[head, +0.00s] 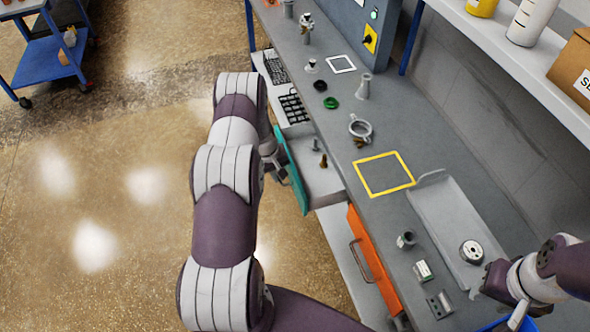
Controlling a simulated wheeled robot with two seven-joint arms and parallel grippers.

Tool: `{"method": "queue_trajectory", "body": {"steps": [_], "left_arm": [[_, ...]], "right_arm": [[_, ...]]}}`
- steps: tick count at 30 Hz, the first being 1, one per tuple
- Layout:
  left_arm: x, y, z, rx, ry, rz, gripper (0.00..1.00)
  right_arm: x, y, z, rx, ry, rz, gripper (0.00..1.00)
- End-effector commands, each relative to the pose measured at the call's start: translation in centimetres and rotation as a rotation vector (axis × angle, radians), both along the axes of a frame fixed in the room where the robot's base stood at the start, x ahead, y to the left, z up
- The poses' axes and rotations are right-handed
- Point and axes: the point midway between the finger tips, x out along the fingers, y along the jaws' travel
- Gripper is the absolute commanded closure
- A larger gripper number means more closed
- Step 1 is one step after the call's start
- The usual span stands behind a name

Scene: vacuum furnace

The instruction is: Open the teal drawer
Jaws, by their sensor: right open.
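The teal drawer (293,175) is pulled out from the front of the grey bench. Its teal front stands away from the bench edge, and its grey inside shows with a few small parts in it. My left arm reaches up the middle of the view. My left gripper (275,163) is at the outer face of the teal front, where the handle is hidden. The forearm partly covers this gripper, so its grip does not show clearly. My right gripper (501,296) is open at the lower right, over the near end of the bench by a blue bin.
An orange drawer (374,265) with a bar handle is beside the teal one. The bench top (395,215) carries a yellow square outline, a grey tray (447,218) and several metal parts. A shelf (510,60) overhangs the right. Floor at left is clear up to a blue cart (45,60).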

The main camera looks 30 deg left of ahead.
Motion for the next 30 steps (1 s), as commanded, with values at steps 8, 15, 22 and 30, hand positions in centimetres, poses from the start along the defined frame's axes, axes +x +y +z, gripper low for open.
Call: {"method": "queue_trajectory", "body": {"steps": [8, 15, 22, 30], "left_arm": [[-3.7, 3.3, -0.1, 0.001, -0.002, 0.004, 1.00], [-5.1, 4.5, 0.0, 0.002, -0.002, 0.001, 1.00], [-5.3, 4.7, 0.1, 0.002, -0.002, 0.001, 1.00], [-5.3, 4.7, 0.1, 0.002, -0.002, 0.001, 0.67]], "right_arm": [[0.0, 0.0, -1.2, 0.000, 0.000, 0.000, 0.57], [0.0, 0.0, -1.5, 0.000, 0.000, 0.000, 0.57], [0.0, 0.0, -1.5, 0.000, 0.000, 0.000, 0.57], [0.0, 0.0, -1.5, 0.000, 0.000, 0.000, 0.57]]}}
